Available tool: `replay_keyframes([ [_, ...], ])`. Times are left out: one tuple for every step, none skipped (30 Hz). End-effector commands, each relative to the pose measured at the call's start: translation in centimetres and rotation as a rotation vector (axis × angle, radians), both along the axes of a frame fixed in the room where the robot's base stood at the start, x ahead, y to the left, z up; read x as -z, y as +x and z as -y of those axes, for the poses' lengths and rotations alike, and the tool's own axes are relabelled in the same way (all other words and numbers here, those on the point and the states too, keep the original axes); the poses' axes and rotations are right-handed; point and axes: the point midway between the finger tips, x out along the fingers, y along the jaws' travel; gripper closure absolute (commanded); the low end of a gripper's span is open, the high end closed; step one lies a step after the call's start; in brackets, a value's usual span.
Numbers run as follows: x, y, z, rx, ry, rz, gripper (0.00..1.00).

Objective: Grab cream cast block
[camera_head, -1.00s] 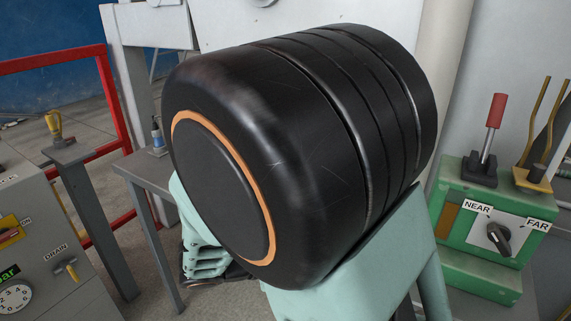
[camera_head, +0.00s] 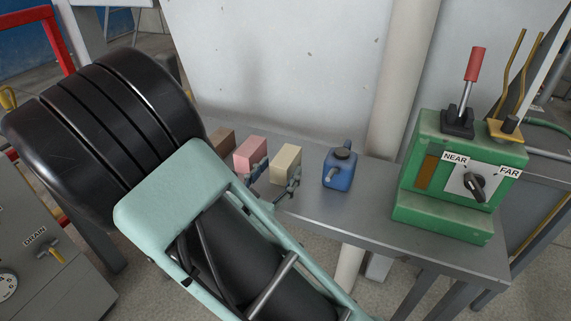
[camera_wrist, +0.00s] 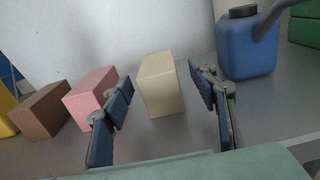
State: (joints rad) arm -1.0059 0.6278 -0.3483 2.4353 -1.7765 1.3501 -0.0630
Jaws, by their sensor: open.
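The cream cast block (camera_head: 286,163) stands on the grey metal table, right of a pink block (camera_head: 250,152). In the wrist view the cream block (camera_wrist: 160,84) stands ahead, between the two blue finger pads. My gripper (camera_head: 275,182) is open and empty, also seen in the wrist view (camera_wrist: 168,110). Its left finger is close to the pink block (camera_wrist: 91,95) and overlaps it in the picture. I cannot tell whether they touch. In the head view my gripper hides the lower part of the cream block.
A brown block (camera_head: 221,140) stands left of the pink one. A yellow block (camera_wrist: 7,113) shows at the wrist view's left edge. A blue jug (camera_head: 341,168) stands close on the right. A green control box (camera_head: 455,180) is farther right on the table (camera_head: 350,215). A white wall rises behind.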

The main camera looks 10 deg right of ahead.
Motion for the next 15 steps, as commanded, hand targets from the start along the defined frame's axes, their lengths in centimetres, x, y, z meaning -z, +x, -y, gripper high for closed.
replay_keyframes([
  [-0.1, 0.3, 0.3, 0.002, 0.001, 0.001, 0.46],
  [-0.2, 0.6, 0.4, 0.002, 0.000, 0.001, 0.46],
  [-0.4, 1.0, 0.8, 0.004, 0.000, 0.003, 0.46],
  [-0.6, 1.4, 1.0, 0.003, 0.000, 0.004, 0.46],
  [-0.7, 1.8, 1.2, 0.003, 0.000, 0.003, 0.46],
  [-0.9, 2.3, 1.6, 0.004, 0.000, 0.003, 0.46],
  [-1.0, 2.7, 1.9, 0.003, 0.000, 0.003, 0.46],
  [-0.9, 3.1, 2.1, 0.004, 0.000, 0.002, 0.46],
  [-0.8, 3.5, 2.4, 0.003, 0.000, 0.001, 0.46],
  [-0.8, 3.7, 2.5, 0.002, 0.000, 0.001, 0.46],
  [-0.9, 3.9, 2.7, 0.002, 0.000, 0.001, 0.46],
  [-0.9, 4.1, 2.8, 0.002, -0.001, 0.001, 0.46],
  [-0.9, 4.2, 2.9, 0.001, -0.001, 0.001, 0.46],
  [-0.9, 4.3, 2.9, 0.001, -0.001, 0.001, 0.46],
  [-0.9, 4.3, 2.9, 0.000, -0.001, 0.001, 0.46],
])
